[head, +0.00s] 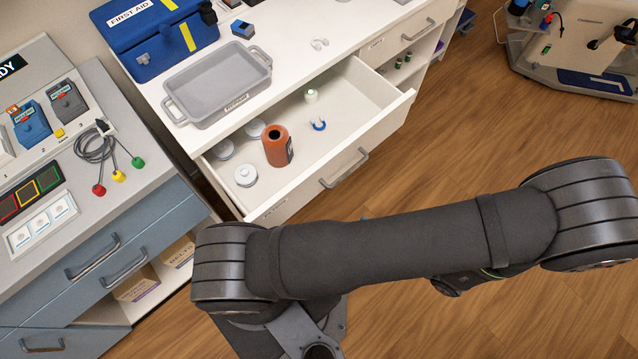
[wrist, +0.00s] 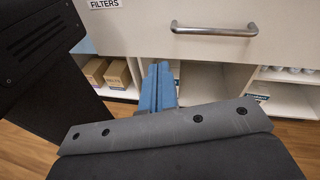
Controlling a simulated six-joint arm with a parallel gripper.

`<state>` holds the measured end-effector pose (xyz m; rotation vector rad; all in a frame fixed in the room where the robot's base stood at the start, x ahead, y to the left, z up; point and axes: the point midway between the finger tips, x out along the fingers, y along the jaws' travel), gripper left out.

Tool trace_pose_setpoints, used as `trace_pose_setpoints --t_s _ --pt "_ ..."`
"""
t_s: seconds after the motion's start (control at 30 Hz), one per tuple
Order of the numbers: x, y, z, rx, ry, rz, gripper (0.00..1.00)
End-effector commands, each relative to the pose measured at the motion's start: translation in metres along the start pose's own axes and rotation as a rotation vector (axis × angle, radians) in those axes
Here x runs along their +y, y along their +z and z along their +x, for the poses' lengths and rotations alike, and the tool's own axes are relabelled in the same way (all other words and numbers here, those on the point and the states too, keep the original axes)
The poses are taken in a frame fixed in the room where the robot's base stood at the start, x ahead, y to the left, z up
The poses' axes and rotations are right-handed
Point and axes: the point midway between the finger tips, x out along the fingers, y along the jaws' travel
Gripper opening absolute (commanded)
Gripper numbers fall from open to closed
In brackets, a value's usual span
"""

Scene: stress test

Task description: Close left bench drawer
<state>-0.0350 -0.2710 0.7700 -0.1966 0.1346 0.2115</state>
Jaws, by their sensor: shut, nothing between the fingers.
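The white bench drawer (head: 372,151) stands pulled out in the head view, with a metal bar handle (head: 343,168) on its front. In the wrist view the drawer front (wrist: 150,28), labelled FILTERS, crosses the top, with its handle (wrist: 213,30) right of centre. My gripper (wrist: 159,68) shows as two blue fingers held together, with nothing between them. In the picture the fingertips lie just below the drawer front's lower edge, left of the handle. I cannot tell if they touch it. In the head view my arm hides most of the gripper.
A grey tray (head: 218,82) and a blue first aid box (head: 153,32) stand on the bench. A blue-grey cabinet (head: 95,262) is at left.

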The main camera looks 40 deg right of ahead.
Motion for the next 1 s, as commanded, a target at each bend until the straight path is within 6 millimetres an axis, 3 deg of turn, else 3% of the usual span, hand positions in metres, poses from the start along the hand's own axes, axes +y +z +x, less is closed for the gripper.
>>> trace_pose_setpoints --t_s 0.1,0.3,0.47,1.0 --pt "0.024 -0.007 0.005 -0.077 -0.126 0.117 0.0" --pt "0.037 -0.009 0.011 -0.134 -0.211 0.195 0.0" --pt "0.034 -0.008 0.024 -0.139 -0.212 0.2 0.0" --pt "0.014 0.003 0.114 -0.136 -0.207 0.198 0.0"
